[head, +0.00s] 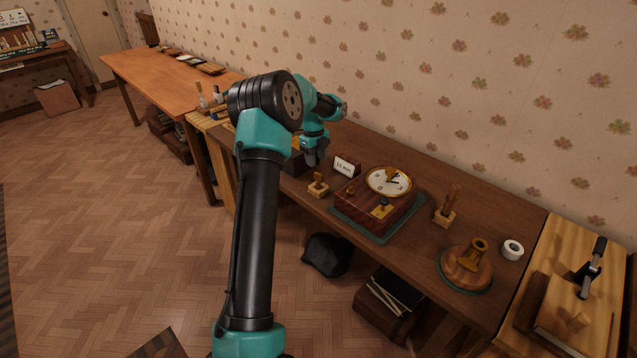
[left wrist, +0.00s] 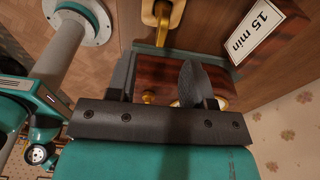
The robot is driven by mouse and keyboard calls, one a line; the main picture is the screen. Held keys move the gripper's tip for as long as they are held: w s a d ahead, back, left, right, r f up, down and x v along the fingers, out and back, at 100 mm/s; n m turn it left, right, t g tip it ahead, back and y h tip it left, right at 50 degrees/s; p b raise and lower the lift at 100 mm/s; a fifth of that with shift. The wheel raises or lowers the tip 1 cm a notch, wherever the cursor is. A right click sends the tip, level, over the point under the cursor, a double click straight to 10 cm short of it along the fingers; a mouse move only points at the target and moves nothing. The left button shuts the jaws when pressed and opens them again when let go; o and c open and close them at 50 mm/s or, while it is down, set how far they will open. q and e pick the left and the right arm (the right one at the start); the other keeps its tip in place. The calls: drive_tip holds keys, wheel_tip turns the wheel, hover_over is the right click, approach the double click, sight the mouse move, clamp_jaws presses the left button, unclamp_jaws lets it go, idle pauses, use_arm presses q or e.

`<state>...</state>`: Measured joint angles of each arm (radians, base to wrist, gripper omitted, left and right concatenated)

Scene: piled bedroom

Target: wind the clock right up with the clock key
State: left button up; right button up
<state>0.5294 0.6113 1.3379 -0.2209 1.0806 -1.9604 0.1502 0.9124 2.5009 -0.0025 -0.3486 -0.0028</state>
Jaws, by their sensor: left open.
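The clock (head: 366,218) is a reddish-brown wooden box on a green mat, with a round cream dial (head: 388,181) on top and a brass plate with a dark knob (head: 381,207) near its front. A small brass piece on a pale wooden block (head: 318,186), which looks like the clock key on its stand, stands left of the clock; it also shows at the top of the left wrist view (left wrist: 160,14). My left gripper (head: 314,160) is open and empty above the desk, behind and left of that block. In the left wrist view the clock lies beyond the fingers (left wrist: 158,78). My right gripper is out of sight.
A "15 min" sign (head: 347,165) stands behind the block, close to the clock. Right of the clock are a wooden peg stand (head: 446,213), a round wooden base with a brass fitting (head: 467,270) and a white tape roll (head: 513,250). The flowered wall bounds the desk behind.

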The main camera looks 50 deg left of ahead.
use_arm(q)
hover_over(319, 181)
drive_tip(key=a, duration=0.1)
drive_tip(key=shift+w+f, duration=0.15)
drive_tip(key=shift+f, duration=2.1)
drive_tip(key=shift+w+d+f, duration=0.15)
drive_tip(key=shift+f, duration=2.45)
clamp_jaws()
